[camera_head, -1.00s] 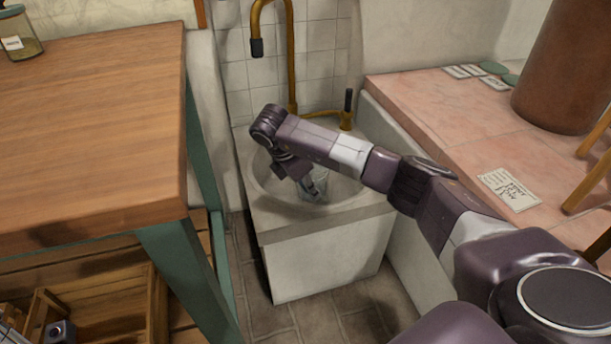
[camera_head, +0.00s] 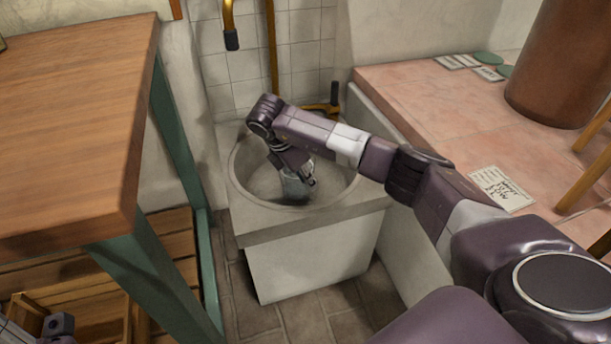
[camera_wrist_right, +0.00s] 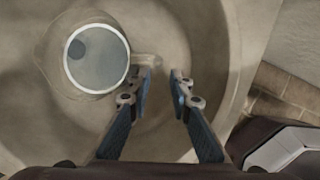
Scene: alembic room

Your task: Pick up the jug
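The jug (camera_head: 294,189) is a clear, glassy vessel inside the round stone basin (camera_head: 240,195). In the right wrist view the jug (camera_wrist_right: 97,60) is seen from above, its round rim at upper left and a short handle pointing right. My right gripper (camera_head: 308,180) reaches down into the basin beside the jug and partly hides it. In the wrist view my right gripper (camera_wrist_right: 162,78) is open, its fingertips apart near the handle's end; I cannot tell if they touch it. Part of my left gripper (camera_head: 60,325) seems to show at the lower left; its fingers are unclear.
A wooden table (camera_head: 70,120) with green legs stands left of the basin. A brass tap (camera_head: 231,30) hangs above its back. A pink-tiled counter (camera_head: 440,110) with a paper note (camera_head: 500,189) and a brown cylinder (camera_head: 560,65) lies right. The basin walls closely surround the gripper.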

